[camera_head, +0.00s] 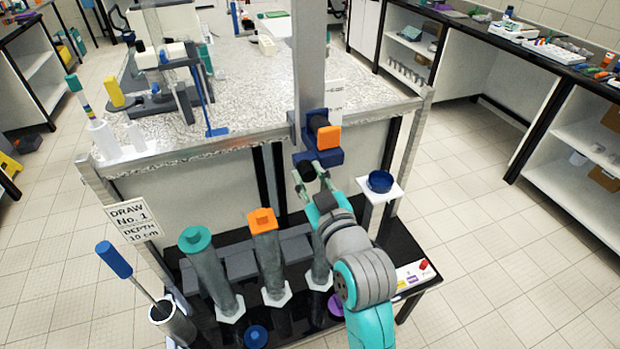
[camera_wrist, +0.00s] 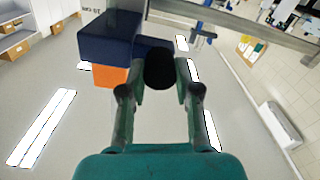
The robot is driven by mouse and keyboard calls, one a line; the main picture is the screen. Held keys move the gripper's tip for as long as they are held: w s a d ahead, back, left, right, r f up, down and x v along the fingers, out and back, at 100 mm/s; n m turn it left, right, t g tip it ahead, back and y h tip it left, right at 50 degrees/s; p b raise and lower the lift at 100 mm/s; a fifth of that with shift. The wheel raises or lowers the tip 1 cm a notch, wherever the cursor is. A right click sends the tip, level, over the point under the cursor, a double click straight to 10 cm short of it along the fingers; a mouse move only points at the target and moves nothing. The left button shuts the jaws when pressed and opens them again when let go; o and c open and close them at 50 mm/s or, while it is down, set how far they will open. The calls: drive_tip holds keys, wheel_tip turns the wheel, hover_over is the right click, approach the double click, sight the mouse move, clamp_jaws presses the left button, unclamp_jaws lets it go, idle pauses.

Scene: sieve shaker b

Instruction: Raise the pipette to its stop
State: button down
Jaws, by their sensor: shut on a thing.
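A dark blue carriage (camera_head: 318,158) with an orange block (camera_head: 328,139) sits on a tall grey upright post (camera_head: 310,60) at the front edge of the bench. A round black knob (camera_head: 306,171) sticks out from the carriage's lower part. My gripper (camera_head: 315,174) is at this knob. In the wrist view, the fingertips of my gripper (camera_wrist: 160,72) are on both sides of the black knob (camera_wrist: 160,67), shut on it, with the blue carriage (camera_wrist: 110,38) behind and to the left. I cannot make out the pipette's glass tube; my arm hides the area below the carriage.
Below, grey cylinders with a green cap (camera_head: 195,239) and an orange cap (camera_head: 262,219) stand on a black shelf; a third is partly behind my arm. A small white stand (camera_head: 379,200) with a blue bowl (camera_head: 380,181) is close on the right. The speckled bench (camera_head: 250,85) lies behind.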

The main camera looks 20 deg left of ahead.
wheel_tip(320, 180, up, 24)
idle(0.3)
drive_tip(key=c, duration=0.8)
unclamp_jaws()
drive_tip(key=shift+f, duration=0.1)
drive_tip(key=shift+v, duration=3.75)
